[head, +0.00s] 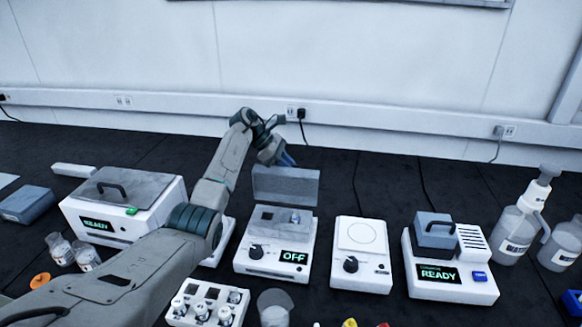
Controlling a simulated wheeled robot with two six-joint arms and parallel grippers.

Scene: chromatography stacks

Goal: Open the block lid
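The block heater (270,262), a white unit with a dark knob and an "OFF" display, stands in the middle of the bench. Its grey block lid (285,187) stands upright at the back of the unit, so the block top (281,220) is uncovered. My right gripper is not in view.
A white box with a grey handled lid (127,187) stands left, partly behind my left arm. A vial rack (207,303) is in front; bottles (518,225) stand far right.

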